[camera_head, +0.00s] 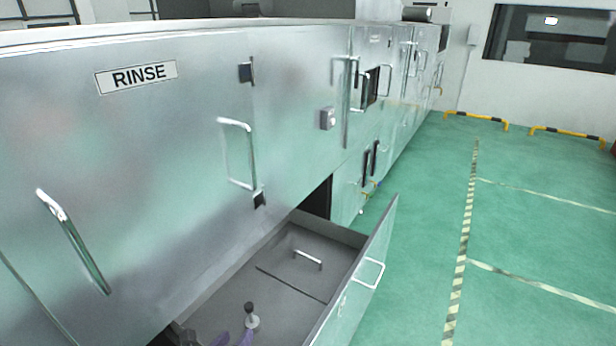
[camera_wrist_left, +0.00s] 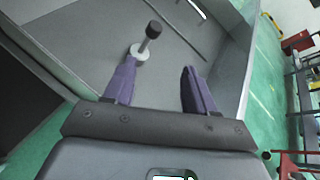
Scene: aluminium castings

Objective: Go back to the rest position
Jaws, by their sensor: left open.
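My left gripper (camera_head: 232,339) shows only in part at the bottom edge of the head view, over the open drawer (camera_head: 345,243). In the left wrist view, its two purple fingers (camera_wrist_left: 158,88) are spread apart with nothing between them. A dark-topped knob on a short stem (camera_head: 251,318) stands on the drawer's grey floor, close to the fingertips. The knob (camera_wrist_left: 148,38) also shows in the wrist view, ahead of the fingers and apart from the right one. My right gripper is in neither view.
The drawer's front panel (camera_head: 362,262) stands out into the aisle. The metal cabinet wall with a RINSE label (camera_head: 136,77) and door handles (camera_head: 240,155) runs along the left. The green floor (camera_head: 540,230) to the right is clear, with yellow-black barriers (camera_head: 475,122) far back.

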